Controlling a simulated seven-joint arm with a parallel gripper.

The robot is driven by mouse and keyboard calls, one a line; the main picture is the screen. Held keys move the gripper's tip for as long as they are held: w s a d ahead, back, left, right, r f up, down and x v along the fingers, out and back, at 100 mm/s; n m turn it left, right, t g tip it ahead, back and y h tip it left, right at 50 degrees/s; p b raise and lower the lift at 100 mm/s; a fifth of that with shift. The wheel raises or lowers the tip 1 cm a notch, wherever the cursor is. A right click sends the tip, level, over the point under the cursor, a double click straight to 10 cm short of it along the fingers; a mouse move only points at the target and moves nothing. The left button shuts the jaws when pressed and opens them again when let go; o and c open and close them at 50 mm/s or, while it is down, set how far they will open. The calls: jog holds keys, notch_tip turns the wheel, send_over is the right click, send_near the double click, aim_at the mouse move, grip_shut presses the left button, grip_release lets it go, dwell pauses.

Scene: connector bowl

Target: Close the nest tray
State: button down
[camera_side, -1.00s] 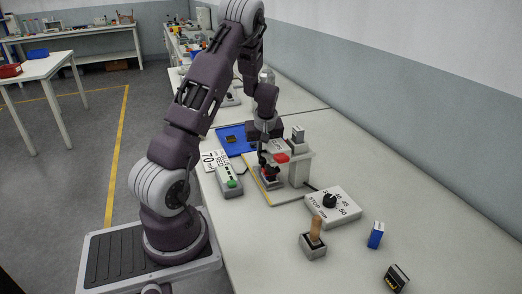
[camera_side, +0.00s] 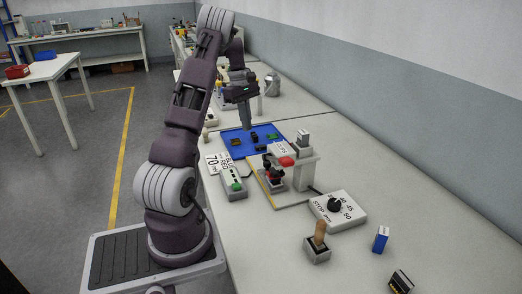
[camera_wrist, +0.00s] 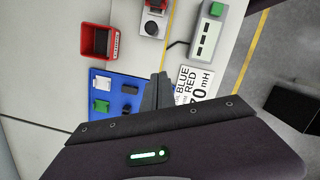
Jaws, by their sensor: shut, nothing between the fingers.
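The press station (camera_side: 303,172) stands on a beige base plate in the side view, with an upright grey post and a red part. A small dark-and-red unit (camera_side: 273,174), which looks like the nest tray, sits low at its front left. I cannot tell how far it is slid in or out. My gripper (camera_side: 246,127) is shut and empty, pointing down over the blue mat (camera_side: 236,139), behind and apart from the station. In the wrist view its shut fingers (camera_wrist: 158,80) show beside the blue mat (camera_wrist: 127,87), with a grey-and-red unit (camera_wrist: 151,27) beyond.
A grey box with a green button (camera_side: 235,183) and a printed card (camera_side: 213,163) lie left of the station. A dial box (camera_side: 338,209), wooden-handled tool in a block (camera_side: 318,242) and blue box (camera_side: 381,239) stand in front. A red bin (camera_wrist: 96,39) shows in the wrist view.

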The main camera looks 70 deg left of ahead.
aim_at(265, 175)
jog(key=shift+h, duration=0.3)
jog(key=x, duration=1)
jog(key=shift+a, duration=0.1)
jog(key=shift+w+d, duration=0.3)
jog(key=shift+d, duration=0.3)
jog(key=shift+w+d, duration=0.3)
jog(key=shift+d, duration=0.3)
jog(key=shift+w+d, duration=0.3)
jog(key=shift+d, duration=0.25)
jog(key=shift+d, duration=2.65)
